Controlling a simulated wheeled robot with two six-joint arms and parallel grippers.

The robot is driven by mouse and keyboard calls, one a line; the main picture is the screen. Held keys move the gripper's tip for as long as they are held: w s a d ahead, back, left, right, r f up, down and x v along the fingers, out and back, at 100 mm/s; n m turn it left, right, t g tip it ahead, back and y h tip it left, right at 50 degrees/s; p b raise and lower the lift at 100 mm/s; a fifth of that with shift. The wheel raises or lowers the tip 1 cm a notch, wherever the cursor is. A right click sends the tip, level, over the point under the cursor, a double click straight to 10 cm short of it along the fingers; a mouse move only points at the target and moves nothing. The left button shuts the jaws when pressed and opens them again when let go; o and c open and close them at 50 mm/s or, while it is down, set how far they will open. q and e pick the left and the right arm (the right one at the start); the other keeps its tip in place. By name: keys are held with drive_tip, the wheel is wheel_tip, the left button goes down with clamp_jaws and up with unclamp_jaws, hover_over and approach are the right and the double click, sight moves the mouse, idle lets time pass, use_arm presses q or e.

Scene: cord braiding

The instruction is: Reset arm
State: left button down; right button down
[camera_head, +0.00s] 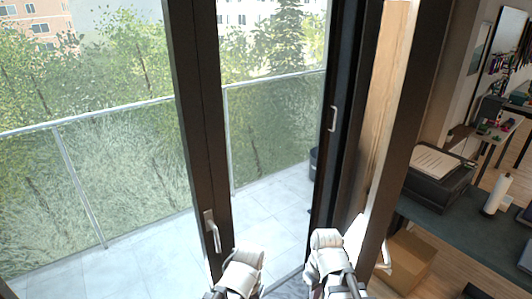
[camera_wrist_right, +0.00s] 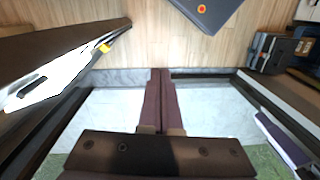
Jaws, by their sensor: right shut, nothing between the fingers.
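My right gripper (camera_wrist_right: 160,72) shows in the right wrist view, its two dark fingers pressed together with nothing between them. It points over a pale threshold strip and wooden floor, clear of any object. In the head view, white links of my two arms come up at the bottom centre; neither gripper's fingers can be made out there. My left gripper is not seen in either view. No cord shows in either view.
A dark-framed glass door with a handle (camera_head: 212,232) stands ahead, with a tiled balcony and glass railing beyond. To the right are a dark table (camera_head: 450,232), a black tray with papers (camera_head: 438,178), a white roll (camera_head: 496,195) and a cardboard box (camera_head: 408,262).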

drive_tip(key=s+a+f+m+h+b, duration=0.1)
drive_tip(key=s+a+f+m+b, duration=0.1)
drive_tip(key=a, duration=0.5)
drive_tip(key=shift+s+a+f+h, duration=0.3)
drive_tip(key=shift+s+f, duration=0.35)
drive_tip(key=shift+s, duration=0.2)
drive_tip(key=w+d+r+m+t+h+p, duration=0.2)
drive_tip(key=w+d+r+m+h+p, duration=0.15)
drive_tip(key=w+d+r+p, duration=0.55)
drive_tip(key=w+d+r+m+t+h+p, duration=0.2)
drive_tip(key=w+d+r+m+p, duration=0.4)
drive_tip(key=w+r, duration=0.65)
drive_tip(key=w+d+f+n+b, duration=0.1)
drive_tip(key=w+d+f+b, duration=0.1)
drive_tip(key=d+f+b, duration=0.5)
drive_tip(key=shift+x, duration=1.25)
drive_tip(key=shift+s+d+r+n, duration=0.1)
drive_tip(key=shift+d+n, duration=0.05)
drive_tip(key=shift+n, duration=0.1)
